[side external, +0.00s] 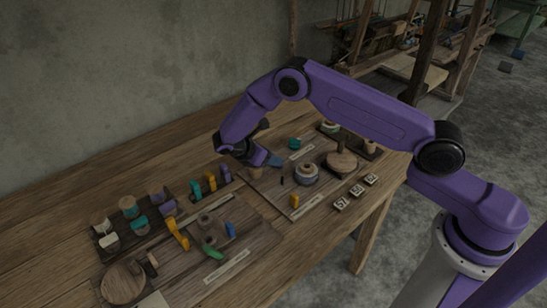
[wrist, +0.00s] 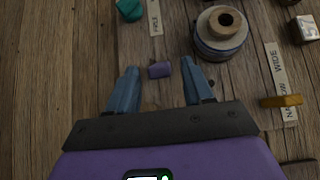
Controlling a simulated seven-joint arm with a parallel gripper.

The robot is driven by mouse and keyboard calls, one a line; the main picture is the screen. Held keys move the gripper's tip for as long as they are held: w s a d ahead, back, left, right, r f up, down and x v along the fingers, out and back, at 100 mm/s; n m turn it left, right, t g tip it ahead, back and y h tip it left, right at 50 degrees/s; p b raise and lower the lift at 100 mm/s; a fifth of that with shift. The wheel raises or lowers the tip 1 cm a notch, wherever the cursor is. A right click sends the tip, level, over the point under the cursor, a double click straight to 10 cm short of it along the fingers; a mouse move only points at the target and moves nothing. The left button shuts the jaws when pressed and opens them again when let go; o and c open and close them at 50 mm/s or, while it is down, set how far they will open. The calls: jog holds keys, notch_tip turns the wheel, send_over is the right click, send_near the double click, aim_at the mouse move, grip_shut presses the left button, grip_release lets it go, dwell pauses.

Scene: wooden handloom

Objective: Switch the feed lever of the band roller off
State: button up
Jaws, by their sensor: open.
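The band roller appears to be the round spool (side external: 307,175) with a pale top and a blue-grey banded side, standing on a wooden board; it also shows at the top of the wrist view (wrist: 220,42). A small purple block (wrist: 159,69), possibly the feed lever, sits left of the spool in the wrist view. My gripper (wrist: 160,67) is open, with its blue fingers on either side of this block and apart from it. In the side view my gripper (side external: 274,161) is low over the board, left of the spool. Whether the block is on or off cannot be told.
A yellow lever (wrist: 282,100) stands by a strip reading WIDE and NARROW (wrist: 275,78). A teal knob (wrist: 129,9) is at top left. A wooden disc (side external: 341,162) and numbered tiles (side external: 357,190) are to the right. A second board (side external: 190,255) with several coloured levers is at front left.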

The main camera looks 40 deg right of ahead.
jog(key=v, duration=1.4)
jog(key=shift+a+r, duration=0.2)
jog(key=shift+r, duration=0.05)
jog(key=s+r+m+y, duration=0.1)
jog(key=s+r+y, duration=0.2)
jog(key=s+r, duration=0.35)
jog(key=s+r+m+y, duration=0.15)
jog(key=s+r, duration=0.25)
jog(key=s, duration=0.6)
jog(key=s+d+m+y, duration=0.1)
jog(key=s+d, duration=0.4)
jog(key=s, duration=0.6)
jog(key=s+d+m+y, duration=0.2)
jog(key=s+d+y, duration=0.2)
jog(key=s, duration=0.7)
jog(key=shift+d+r+y, duration=0.25)
jog(key=shift+d+y, duration=0.1)
jog(key=shift+d, duration=0.5)
